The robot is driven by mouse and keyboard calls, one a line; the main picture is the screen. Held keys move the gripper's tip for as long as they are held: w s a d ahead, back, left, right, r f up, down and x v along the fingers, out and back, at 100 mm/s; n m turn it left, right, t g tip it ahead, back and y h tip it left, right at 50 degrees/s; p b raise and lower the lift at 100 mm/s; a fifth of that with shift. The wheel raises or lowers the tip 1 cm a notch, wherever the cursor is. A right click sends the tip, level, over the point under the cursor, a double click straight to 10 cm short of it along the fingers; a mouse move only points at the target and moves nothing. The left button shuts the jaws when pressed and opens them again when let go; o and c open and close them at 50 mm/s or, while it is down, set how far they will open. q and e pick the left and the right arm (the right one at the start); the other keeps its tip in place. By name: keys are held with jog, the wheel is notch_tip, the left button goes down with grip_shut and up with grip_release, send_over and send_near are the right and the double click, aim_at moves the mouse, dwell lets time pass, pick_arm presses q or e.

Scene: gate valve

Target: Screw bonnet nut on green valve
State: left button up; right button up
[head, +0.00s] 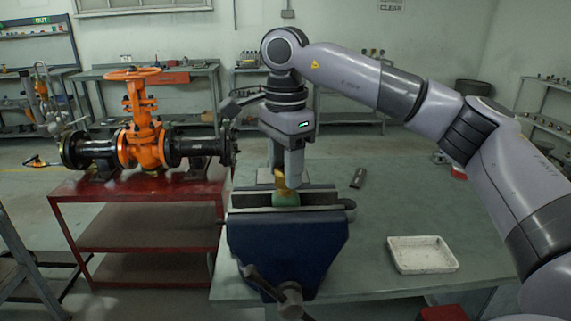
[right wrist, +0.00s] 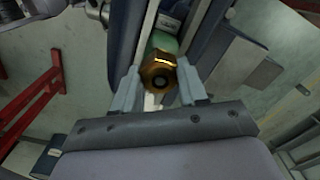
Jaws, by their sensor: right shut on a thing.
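The green valve (head: 286,199) sits between the jaws of a blue bench vise (head: 285,250), with only a small part of it showing. A brass bonnet nut (head: 281,180) is directly above it. My right gripper (head: 287,183) points down over the vise and is shut on the nut. In the right wrist view the hexagonal brass nut (right wrist: 158,75) is between the two fingers (right wrist: 158,90), with the green valve body (right wrist: 165,42) just beyond it. I cannot tell whether the nut touches the valve's thread. My left gripper is not in view.
The vise is fixed to a grey-green workbench (head: 400,210). A white tray (head: 421,254) lies on the right of the bench, and a small dark tool (head: 358,177) lies behind the vise. A red table (head: 140,190) at left carries a large orange gate valve (head: 139,130) with black pipes.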

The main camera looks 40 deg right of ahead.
jog(key=shift+f, duration=0.4)
dwell(0.7)
jog(key=shift+f, duration=0.35)
dwell(0.4)
jog(key=o, duration=1.2)
jog(key=shift+r, duration=0.15)
